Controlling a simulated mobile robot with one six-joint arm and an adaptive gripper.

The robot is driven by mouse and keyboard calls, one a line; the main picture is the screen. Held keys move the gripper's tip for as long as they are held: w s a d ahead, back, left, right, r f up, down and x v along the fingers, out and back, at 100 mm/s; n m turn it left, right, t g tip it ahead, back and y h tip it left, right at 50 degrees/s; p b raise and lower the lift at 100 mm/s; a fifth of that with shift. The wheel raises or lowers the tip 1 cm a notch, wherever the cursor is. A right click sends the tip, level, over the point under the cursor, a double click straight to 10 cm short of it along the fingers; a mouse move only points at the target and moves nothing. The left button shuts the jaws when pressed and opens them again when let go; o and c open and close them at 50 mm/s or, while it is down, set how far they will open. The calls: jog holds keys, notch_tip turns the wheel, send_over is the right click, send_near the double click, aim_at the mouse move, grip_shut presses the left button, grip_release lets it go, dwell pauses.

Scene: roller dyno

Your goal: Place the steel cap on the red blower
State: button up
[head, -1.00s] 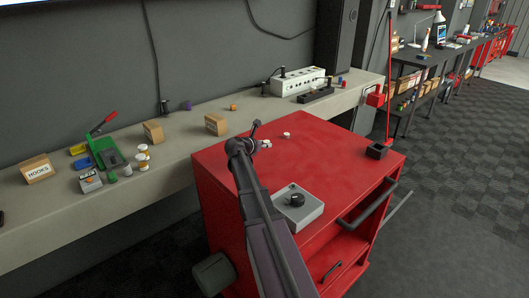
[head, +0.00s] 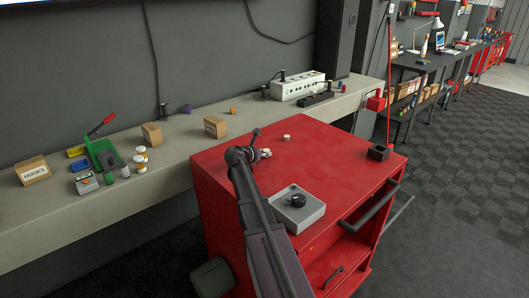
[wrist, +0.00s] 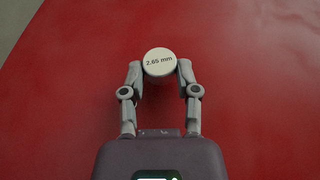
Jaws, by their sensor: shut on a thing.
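My gripper (wrist: 158,70) is shut on a round pale cap (wrist: 159,62) marked "2.65 mm", its flat face towards the wrist camera. In the head view my gripper (head: 262,154) is over the back left part of the top of a large red box-like unit (head: 335,160), which I take to be the red blower. The held cap shows there as a small light spot (head: 267,152). Whether it touches the red top I cannot tell. A second small pale cap (head: 287,138) stands on the red top, a little behind and right of my gripper.
A grey box with a black knob (head: 297,210) and a black open holder (head: 378,153) sit on the red top. The middle of the red top is clear.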

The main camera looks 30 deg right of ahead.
jog(key=shift+f+b, duration=0.3)
jog(key=shift+f, duration=0.05)
jog(key=o, duration=1)
jog(key=shift+r, duration=0.15)
jog(key=shift+r+p, duration=0.6)
jog(key=shift+p, duration=0.2)
jog(key=p+v, duration=0.4)
jog(key=v, duration=0.8)
jog(key=shift+f, duration=0.1)
